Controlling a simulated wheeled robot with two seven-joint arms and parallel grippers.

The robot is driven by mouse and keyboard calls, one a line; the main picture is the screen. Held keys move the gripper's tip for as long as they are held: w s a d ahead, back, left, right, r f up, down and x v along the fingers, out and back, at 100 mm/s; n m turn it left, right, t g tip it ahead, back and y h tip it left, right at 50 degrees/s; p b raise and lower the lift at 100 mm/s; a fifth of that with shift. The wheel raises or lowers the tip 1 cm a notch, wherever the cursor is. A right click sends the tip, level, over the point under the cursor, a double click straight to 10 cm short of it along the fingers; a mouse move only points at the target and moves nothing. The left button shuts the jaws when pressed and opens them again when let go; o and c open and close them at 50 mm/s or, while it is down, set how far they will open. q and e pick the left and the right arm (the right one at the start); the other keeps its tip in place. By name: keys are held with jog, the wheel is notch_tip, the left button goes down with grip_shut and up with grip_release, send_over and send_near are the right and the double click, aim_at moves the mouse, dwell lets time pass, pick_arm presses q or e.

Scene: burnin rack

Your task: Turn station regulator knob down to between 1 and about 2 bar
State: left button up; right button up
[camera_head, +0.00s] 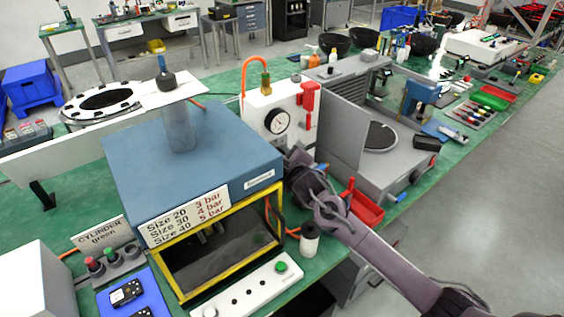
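The white station panel (256,104) stands behind the blue-topped box and carries a round pressure gauge (277,121). The gauge needle is too small to read. A red handle (308,97) is on the panel's right side, and a small dark knob-like part (296,78) shows at its top edge. I cannot tell for sure which part is the regulator knob; it may be hidden behind my gripper. My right gripper (296,161) is at the panel's lower right, below the gauge. Its fingertips are dark and partly hidden, so opening and contact are unclear. My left gripper is not in view.
The blue-topped box (215,150) with a yellow-framed opening stands close to the left of my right gripper. A grey machine (382,155) and a red tray (364,208) are close on its right. A white bottle (309,240) stands in front, below the gripper.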

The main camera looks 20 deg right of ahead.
jog(key=shift+f+n+b, duration=0.2)
jog(key=shift+n+b, duration=0.1)
dwell(0.4)
jog(key=o, duration=1)
jog(key=shift+r, duration=0.1)
jog(key=shift+c, duration=0.2)
